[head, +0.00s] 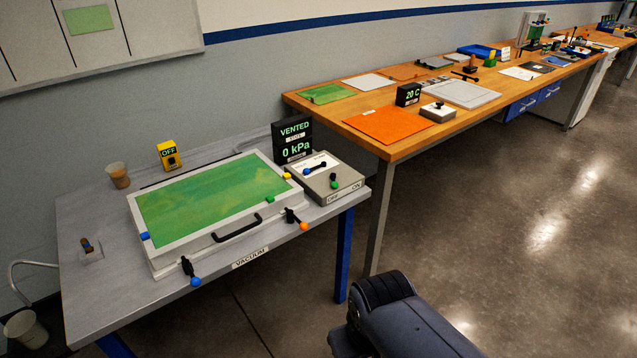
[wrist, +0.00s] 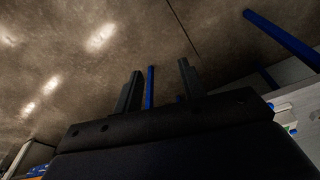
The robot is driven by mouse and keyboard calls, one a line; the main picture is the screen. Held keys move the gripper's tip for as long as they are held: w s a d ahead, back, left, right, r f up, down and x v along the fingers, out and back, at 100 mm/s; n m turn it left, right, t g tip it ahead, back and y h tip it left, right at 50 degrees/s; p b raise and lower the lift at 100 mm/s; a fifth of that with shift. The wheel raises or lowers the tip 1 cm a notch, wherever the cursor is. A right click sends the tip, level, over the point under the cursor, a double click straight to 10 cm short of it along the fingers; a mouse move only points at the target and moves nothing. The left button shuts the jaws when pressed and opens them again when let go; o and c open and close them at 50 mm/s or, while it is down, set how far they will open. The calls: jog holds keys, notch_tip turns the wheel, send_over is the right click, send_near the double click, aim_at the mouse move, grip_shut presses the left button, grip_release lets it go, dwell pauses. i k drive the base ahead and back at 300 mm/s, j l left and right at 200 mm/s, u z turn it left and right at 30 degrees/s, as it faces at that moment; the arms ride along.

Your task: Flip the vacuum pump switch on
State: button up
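A grey control box (head: 306,187) sits at the right end of the grey table, with OFF and ON labels on its front. A green-tipped toggle (head: 333,181) stands on it, nearer the OFF label. A blue-tipped black lever (head: 314,168) lies on its white plate. A yellow box (head: 169,155) at the back of the table reads OFF. The display (head: 293,140) reads VENTED, 0 kPa. In the wrist view, my gripper (wrist: 159,82) has its two fingers apart, with nothing between them but the distant floor and a blue leg. In the head view, the fingers are not visible.
The vacuum chamber (head: 192,247) with a green lid, black handle and blue and orange valve levers fills the table left of the box. A cup (head: 118,175) stands behind it. A wooden bench (head: 417,148) stands to the right. The floor in front is clear.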

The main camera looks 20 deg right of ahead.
aim_at(333, 184)
jog(key=z, duration=0.35)
jog(key=i+j, duration=0.2)
jog(key=i, duration=0.3)
jog(key=i+j+z, duration=0.15)
jog(key=i, duration=0.4)
